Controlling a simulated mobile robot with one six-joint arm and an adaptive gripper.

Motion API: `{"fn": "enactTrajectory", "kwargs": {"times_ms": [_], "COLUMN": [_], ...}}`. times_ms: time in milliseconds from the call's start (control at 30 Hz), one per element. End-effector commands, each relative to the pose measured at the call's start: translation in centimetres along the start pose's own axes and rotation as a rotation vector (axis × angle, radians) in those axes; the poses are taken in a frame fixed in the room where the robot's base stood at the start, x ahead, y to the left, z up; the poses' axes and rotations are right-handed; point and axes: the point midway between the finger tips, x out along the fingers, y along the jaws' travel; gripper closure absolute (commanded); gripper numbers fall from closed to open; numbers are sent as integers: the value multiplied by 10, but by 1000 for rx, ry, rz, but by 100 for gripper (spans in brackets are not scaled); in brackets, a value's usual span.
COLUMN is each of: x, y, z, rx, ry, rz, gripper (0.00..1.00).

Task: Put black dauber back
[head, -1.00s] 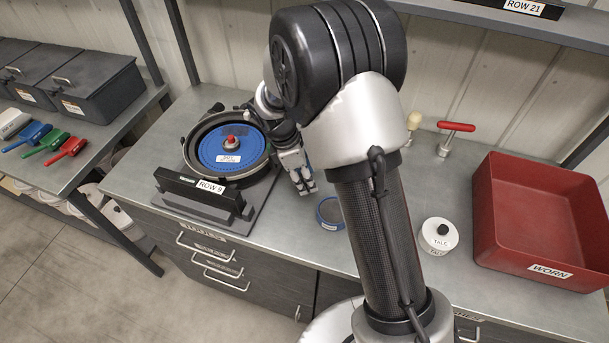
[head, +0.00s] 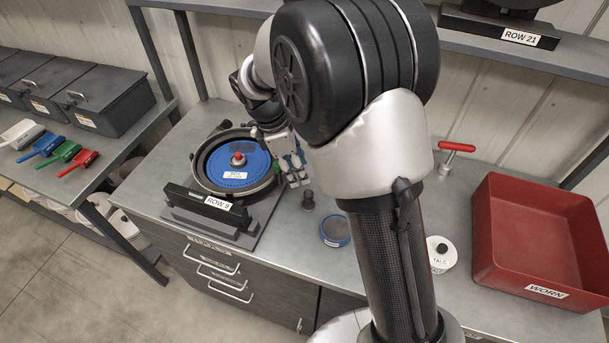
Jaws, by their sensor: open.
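A small dark upright piece, which looks like the black dauber (head: 308,200), stands on the bench right of the seed meter. My gripper (head: 298,182) is open just behind and to the left of it, beside the meter's right rim. It appears apart from the dark piece. A round blue-rimmed dish (head: 335,231) with a dark grey top sits in front and to the right of the dark piece.
The seed meter with its blue disc (head: 236,178) and ROW 9 label fills the bench's left. A white TALC pot (head: 441,256), a red-handled tool (head: 457,147) and a red WORN bin (head: 540,235) are on the right. Coloured brushes (head: 62,153) lie on the left bench.

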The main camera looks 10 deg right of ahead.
Motion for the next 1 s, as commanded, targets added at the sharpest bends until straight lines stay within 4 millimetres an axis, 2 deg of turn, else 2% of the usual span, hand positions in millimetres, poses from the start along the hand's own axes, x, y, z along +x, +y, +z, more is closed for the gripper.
{"fn": "enactTrajectory", "kwargs": {"times_ms": [133, 233, 400, 500, 633, 800, 900, 1000], "x": [-25, -55, -103, -121, -134, -134, -130, -127], "y": [-11, -32, -89, -126, -175, -226, -244, -254], "z": [12, 31, 66, 81, 95, 102, 102, 102], "rx": [89, 239, 576, 772, 1023, 1292, 1395, 1455], "ry": [25, 69, 176, 246, 345, 465, 514, 542], "rz": [20, 48, 89, 107, 117, 113, 106, 99], "gripper": [58, 58, 58, 58, 58, 58, 58, 58]}}
